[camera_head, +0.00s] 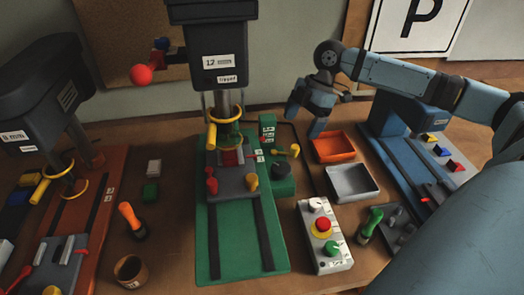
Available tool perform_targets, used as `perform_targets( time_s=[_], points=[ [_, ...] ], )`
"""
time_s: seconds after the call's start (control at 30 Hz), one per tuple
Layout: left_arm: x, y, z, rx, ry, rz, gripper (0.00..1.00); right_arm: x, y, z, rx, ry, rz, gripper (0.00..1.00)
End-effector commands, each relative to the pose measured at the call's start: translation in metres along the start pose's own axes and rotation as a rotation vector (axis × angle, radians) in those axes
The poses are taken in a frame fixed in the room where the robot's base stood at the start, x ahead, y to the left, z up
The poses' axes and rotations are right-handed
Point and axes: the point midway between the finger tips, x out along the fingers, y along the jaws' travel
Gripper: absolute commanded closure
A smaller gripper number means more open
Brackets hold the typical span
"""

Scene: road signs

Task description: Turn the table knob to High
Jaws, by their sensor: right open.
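A white control box (338,262) lies on the table at the lower middle right. It carries a white knob (316,205) at its far end, a red button (322,224) on a yellow ring, and a green knob or button (332,247). The knob's setting marks are too small to read, and I cannot tell whether this is the table knob. My right gripper (305,118) is open and empty, pointing down above the back of the table, well behind the box and apart from it. My left gripper is not in view.
A green drill press (215,265) stands left of the box, with levers and a green side box (283,181). Orange (333,147) and grey (352,182) trays lie behind the box. A green-handled tool (371,222) stands right of it. A blue machine (400,120) is at right.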

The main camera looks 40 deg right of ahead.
Motion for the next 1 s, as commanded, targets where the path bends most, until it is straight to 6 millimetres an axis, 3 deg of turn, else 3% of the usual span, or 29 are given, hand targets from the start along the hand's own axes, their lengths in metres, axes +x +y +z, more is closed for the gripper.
perform_targets(
  time_s=[0.27,0.7,1.0],
  points=[
    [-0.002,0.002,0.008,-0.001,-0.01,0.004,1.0,0.022,0.0,0.001,0.0,0.001,-0.003,0.15],
    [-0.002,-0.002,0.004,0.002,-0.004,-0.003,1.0,0.112,-0.001,0.001,0.001,0.002,-0.002,0.15],
    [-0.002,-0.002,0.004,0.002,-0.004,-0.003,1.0,0.14,0.0,0.001,0.0,0.0,0.0,0.15]
  ],
)
